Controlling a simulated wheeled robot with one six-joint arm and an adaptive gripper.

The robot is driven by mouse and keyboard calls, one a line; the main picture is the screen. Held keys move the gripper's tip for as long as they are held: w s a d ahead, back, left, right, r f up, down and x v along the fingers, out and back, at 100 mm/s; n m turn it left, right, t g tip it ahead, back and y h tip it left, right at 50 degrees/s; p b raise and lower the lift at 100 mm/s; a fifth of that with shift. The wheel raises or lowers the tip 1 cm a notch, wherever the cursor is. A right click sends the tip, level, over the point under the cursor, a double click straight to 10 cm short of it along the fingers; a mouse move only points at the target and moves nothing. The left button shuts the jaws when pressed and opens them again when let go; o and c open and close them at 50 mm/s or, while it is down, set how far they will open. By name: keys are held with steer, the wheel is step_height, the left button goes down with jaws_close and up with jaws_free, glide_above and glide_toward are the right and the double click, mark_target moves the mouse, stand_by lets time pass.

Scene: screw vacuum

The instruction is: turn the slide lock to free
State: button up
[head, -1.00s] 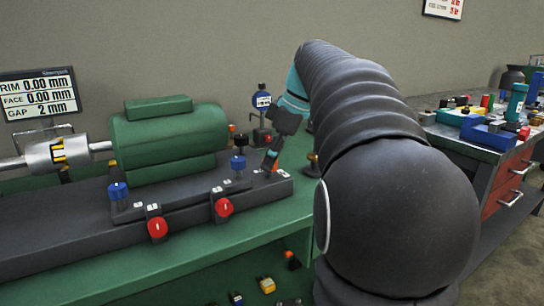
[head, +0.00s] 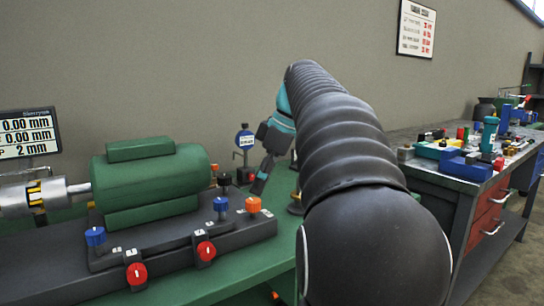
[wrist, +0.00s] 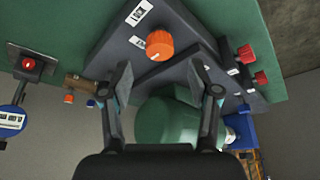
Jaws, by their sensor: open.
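An orange knob (head: 253,204) stands on the right end of the dark base (head: 262,228), with small white labels beside it; I take it for the slide lock. In the wrist view the orange knob (wrist: 160,45) sits upper centre, beside a white label (wrist: 139,13) whose text is hard to read. My gripper (head: 259,183) points down just behind the orange knob in the head view. In the wrist view my gripper (wrist: 160,72) is open, its fingers apart on either side below the knob, with nothing between them.
A green motor (head: 150,180) sits on the base, with blue knobs (head: 220,204) and red knobs (head: 206,250) around it. A cluttered bench with red drawers (head: 490,208) is at right.

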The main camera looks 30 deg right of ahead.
steer(key=v, duration=0.7)
steer(key=shift+r, duration=0.1)
stand_by(0.4)
